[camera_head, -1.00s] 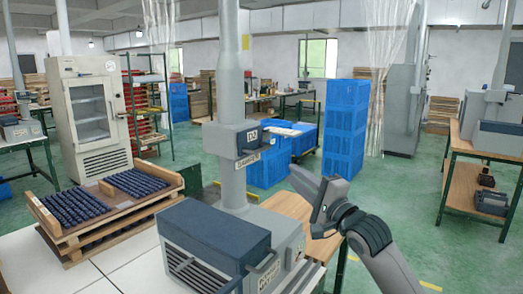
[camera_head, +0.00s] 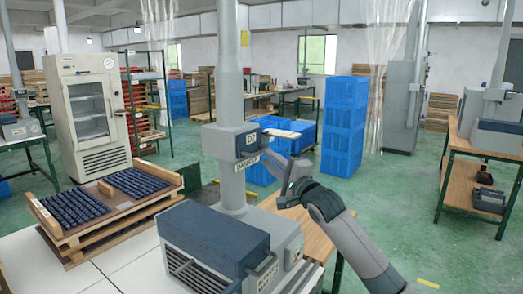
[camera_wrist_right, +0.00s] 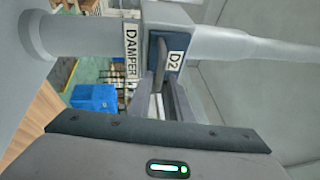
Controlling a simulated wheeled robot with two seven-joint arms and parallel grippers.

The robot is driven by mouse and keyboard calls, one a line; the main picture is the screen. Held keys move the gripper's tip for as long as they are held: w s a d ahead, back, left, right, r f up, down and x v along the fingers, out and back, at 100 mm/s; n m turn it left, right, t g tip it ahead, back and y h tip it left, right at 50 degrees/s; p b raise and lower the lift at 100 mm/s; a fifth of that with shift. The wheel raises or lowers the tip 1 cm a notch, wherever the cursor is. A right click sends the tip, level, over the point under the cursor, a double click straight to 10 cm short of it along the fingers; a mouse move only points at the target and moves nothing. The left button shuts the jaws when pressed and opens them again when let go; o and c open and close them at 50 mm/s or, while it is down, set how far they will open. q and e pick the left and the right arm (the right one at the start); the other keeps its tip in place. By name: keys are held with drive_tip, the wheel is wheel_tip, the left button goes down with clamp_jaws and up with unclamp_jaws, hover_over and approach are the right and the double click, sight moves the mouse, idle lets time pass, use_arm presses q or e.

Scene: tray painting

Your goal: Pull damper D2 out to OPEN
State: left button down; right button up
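Damper D2 (camera_head: 247,140) is a grey box with a dark blue front on the vertical grey duct; it also shows in the wrist view (camera_wrist_right: 174,60) with its D2 label. A DAMPER label (camera_head: 247,162) sits below it. A dark upright tab (camera_wrist_right: 160,62) stands out from the damper's front. My right gripper (camera_head: 283,163) is close in front of the damper, at its lower right. In the wrist view its fingers (camera_wrist_right: 160,90) look apart, with background showing between them, and the tab lies at their tips. Contact cannot be told. My left gripper is not in view.
Below the damper stands a grey machine (camera_head: 230,245) with a dark blue lid and a front handle. A wooden tray (camera_head: 150,205) of dark pieces is at the left. A wooden table (camera_head: 310,225) is behind the machine. Blue crates (camera_head: 345,125) stand farther back.

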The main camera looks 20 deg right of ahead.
sight(261, 152)
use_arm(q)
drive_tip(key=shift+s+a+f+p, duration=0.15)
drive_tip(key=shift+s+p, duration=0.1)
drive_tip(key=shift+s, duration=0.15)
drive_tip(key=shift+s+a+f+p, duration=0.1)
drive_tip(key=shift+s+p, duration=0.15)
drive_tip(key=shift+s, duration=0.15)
use_arm(e)
drive_tip(key=shift+x, duration=2.75)
drive_tip(key=shift+c, duration=0.4)
clamp_jaws()
